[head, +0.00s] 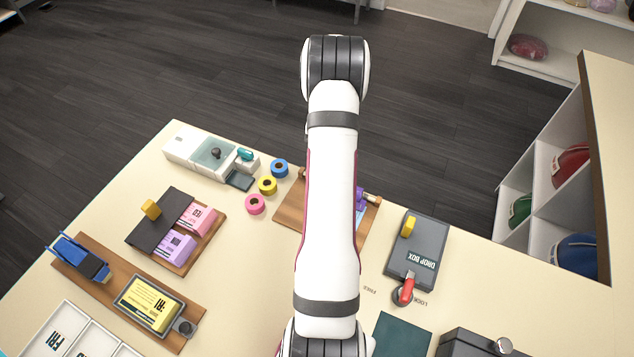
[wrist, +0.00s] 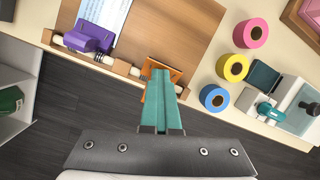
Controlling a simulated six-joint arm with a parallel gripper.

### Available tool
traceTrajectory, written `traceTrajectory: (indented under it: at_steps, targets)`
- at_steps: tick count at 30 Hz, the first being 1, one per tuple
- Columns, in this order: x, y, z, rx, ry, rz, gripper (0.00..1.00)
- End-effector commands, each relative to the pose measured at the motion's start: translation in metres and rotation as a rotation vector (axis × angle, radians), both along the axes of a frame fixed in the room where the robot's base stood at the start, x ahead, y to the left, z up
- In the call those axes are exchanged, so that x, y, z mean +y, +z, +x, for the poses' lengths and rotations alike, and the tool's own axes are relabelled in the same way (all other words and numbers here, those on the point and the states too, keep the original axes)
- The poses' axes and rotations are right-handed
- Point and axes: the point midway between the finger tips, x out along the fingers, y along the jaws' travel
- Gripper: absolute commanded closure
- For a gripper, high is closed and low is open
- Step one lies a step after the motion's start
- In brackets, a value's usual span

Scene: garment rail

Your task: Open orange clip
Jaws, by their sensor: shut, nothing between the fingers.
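The orange clip (wrist: 176,73) is on the edge rail of a wooden board (wrist: 182,28) in the wrist view. Orange shows on both sides of my fingers, which cover its middle. My gripper (wrist: 159,74) has its two teal fingers closed together, with the tips over the clip. I cannot tell whether they touch it. In the head view my arm hides the orange clip and the gripper.
A purple clip (wrist: 90,36) sits on the same rail, over a white sheet. Pink (wrist: 250,33), yellow (wrist: 232,68) and blue (wrist: 214,98) tape rolls lie beside the board. A grey drop box (head: 417,245) stands right of my arm.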

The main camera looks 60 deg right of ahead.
Motion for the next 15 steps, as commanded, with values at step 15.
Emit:
traceTrajectory:
  at_steps: [15]
  targets:
    - [-0.071,0.042,0.001,-0.032,0.168,-0.283,1.0]
